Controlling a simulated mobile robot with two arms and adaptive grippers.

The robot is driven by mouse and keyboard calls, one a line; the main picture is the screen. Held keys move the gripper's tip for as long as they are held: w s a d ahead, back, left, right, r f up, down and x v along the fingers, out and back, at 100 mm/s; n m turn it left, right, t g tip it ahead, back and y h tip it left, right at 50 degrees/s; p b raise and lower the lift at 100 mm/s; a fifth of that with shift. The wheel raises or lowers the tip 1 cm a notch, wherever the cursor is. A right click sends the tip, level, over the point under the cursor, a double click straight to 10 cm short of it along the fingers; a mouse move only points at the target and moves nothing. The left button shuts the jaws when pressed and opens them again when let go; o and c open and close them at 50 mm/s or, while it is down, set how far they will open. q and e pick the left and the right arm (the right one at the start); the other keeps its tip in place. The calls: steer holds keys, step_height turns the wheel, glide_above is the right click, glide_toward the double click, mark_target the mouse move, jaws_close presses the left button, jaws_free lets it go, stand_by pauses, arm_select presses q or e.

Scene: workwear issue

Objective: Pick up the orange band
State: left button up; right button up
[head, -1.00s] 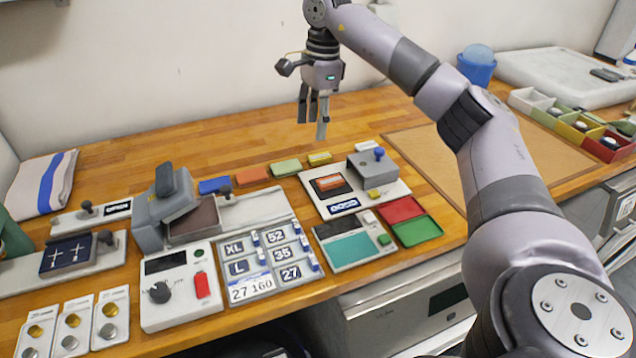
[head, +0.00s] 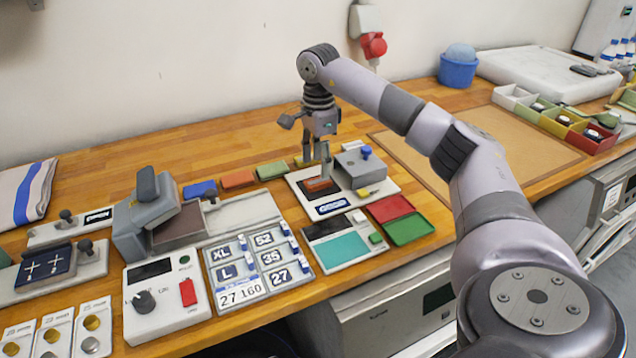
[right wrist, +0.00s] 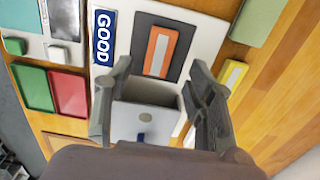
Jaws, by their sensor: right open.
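The orange band (head: 318,186) lies on a dark pad on a white board with a "GOOD" label (head: 331,207). In the right wrist view the orange band (right wrist: 158,52) has a pale stripe along its middle. My right gripper (head: 316,156) points down above the board and partly covers the band in the head view. In the right wrist view the right gripper (right wrist: 160,68) is open and empty, with the band beyond and between its fingertips. I cannot tell the exact height gap. My left gripper is not in view.
A grey box with a blue knob (head: 354,164) stands on the board just right of the band. Blue, orange (head: 237,179) and green (head: 272,171) blocks lie behind. Red and green trays (head: 408,228) are at the front right. Bare wood lies behind.

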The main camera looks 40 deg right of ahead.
mark_target(318, 181)
step_height(318, 181, down, 5)
steer(key=shift+r+p, duration=0.15)
steer(key=shift+p, duration=0.25)
steer(key=shift+a, duration=0.1)
steer(key=shift+c, duration=0.6)
steer(key=c, duration=0.9)
steer(key=shift+o, duration=0.2)
step_height(318, 181, up, 11)
steer(key=shift+r+b, duration=0.15)
steer(key=shift+b, duration=0.2)
step_height(318, 181, up, 9)
steer(key=p, duration=0.3)
steer(key=shift+a, duration=0.1)
